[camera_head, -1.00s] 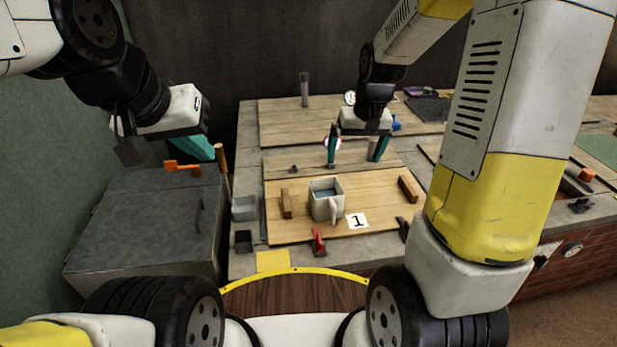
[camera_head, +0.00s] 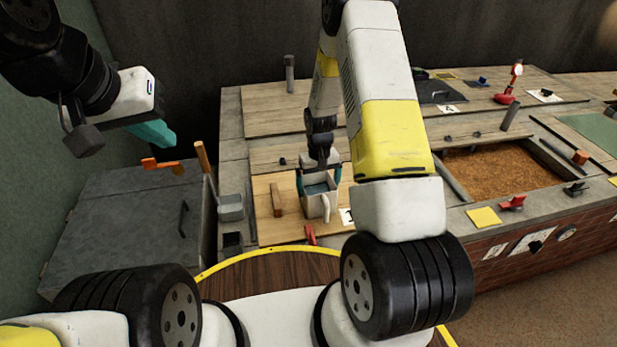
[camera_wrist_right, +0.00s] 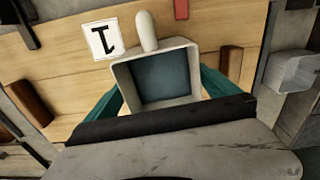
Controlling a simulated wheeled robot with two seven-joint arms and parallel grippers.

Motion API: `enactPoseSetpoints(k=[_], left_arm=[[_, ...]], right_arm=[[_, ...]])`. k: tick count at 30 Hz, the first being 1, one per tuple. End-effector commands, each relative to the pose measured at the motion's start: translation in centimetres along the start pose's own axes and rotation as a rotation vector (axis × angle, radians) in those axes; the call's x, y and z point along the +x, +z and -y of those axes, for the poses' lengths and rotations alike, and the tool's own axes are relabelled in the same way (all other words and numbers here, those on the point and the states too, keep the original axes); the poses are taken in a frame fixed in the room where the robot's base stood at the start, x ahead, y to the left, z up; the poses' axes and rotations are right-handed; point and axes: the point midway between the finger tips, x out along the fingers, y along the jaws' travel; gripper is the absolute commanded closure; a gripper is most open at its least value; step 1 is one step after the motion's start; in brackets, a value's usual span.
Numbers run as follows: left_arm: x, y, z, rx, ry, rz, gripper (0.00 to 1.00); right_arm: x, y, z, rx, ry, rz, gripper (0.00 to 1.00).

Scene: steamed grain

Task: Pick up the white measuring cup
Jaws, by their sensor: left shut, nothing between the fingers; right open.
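The white measuring cup (camera_head: 317,205) stands upright on a wooden board (camera_head: 266,226), with its handle toward me. Its square opening and dark blue-grey inside show in the right wrist view (camera_wrist_right: 196,73). My right gripper (camera_head: 319,181) is open at the cup, with one teal finger on each side of it. In the right wrist view the fingers (camera_wrist_right: 162,102) flank the cup's near part; whether they touch it I cannot tell. My left gripper (camera_head: 168,135) is shut and empty, above the grey cabinet at the left.
A wooden block (camera_head: 277,199) stands left of the cup, and a red clamp (camera_head: 310,235) is in front. A number card (camera_wrist_right: 102,39) lies beside the handle. A small grey container (camera_head: 231,208) is further left. A grain-filled trough (camera_head: 500,168) lies to the right.

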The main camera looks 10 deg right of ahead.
Motion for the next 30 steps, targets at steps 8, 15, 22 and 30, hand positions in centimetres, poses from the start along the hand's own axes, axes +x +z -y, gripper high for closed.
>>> enactPoseSetpoints(k=[8,15,22,30], left_arm=[[0.0,0.0,0.0,0.0,0.0,0.0,1.0],[0.0,0.0,0.0,0.0,0.0,0.0,1.0],[0.0,0.0,0.0,0.0,0.0,0.0,1.0],[0.0,0.0,0.0,0.0,0.0,0.0,1.0]], right_arm=[[3.3,-0.1,0.1,0.0,0.0,0.002,0.0],[3.3,-0.1,0.1,0.0,0.0,0.0,0.02],[3.3,-0.1,0.1,0.0,0.0,0.0,0.47],[3.2,-0.2,0.1,0.0,0.0,-0.001,0.79]])
